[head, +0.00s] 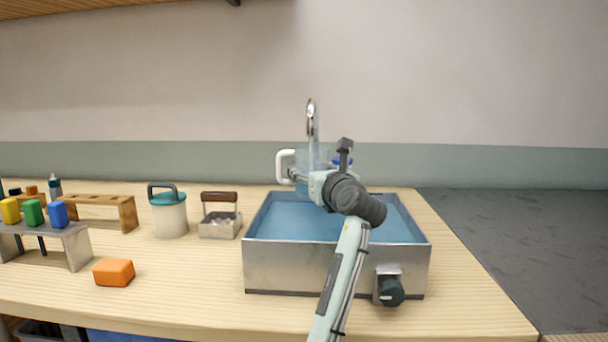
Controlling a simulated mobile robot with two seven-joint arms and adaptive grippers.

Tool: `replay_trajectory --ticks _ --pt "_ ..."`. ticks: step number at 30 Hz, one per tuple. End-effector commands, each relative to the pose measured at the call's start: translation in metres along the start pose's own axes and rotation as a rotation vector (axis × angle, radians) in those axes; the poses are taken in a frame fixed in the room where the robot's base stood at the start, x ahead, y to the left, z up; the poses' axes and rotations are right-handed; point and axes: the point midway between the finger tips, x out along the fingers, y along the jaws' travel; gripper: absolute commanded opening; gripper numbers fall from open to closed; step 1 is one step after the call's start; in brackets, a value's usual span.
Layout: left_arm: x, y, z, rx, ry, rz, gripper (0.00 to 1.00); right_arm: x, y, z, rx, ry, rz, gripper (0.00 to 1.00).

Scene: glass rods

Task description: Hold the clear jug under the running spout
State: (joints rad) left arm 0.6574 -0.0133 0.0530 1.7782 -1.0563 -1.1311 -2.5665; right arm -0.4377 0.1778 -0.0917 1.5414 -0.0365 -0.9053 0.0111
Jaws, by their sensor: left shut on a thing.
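The clear jug (301,157) is held up over the back of the sink, with its white handle (282,166) on the left. The metal spout (310,108) curves above it, and a pale stream of water (313,140) runs down from the spout into the jug's outline. My left gripper (297,175) is shut at the jug, beside the lower end of the handle. The gripper and wrist cover much of the jug's front and right side, so the exact grip and the water level are hard to tell. My right gripper is out of view.
The metal sink (285,268) holds blue water and has a dark knob (391,291) on its front. To the left stand a teal-lidded canister (170,217), a brown-handled metal caddy (219,228), an orange block (114,272) and racks with coloured pieces.

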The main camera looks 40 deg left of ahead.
Motion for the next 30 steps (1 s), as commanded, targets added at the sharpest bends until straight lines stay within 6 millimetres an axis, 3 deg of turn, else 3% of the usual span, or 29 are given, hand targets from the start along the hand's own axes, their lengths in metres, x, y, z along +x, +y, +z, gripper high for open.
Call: replay_trajectory --ticks 8,30 --pt "-0.005 0.002 0.001 0.000 -0.003 -0.001 0.23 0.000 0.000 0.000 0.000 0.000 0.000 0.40" --pt "-0.087 0.036 0.001 -0.001 -0.002 -0.001 0.23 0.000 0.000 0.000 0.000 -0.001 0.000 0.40"
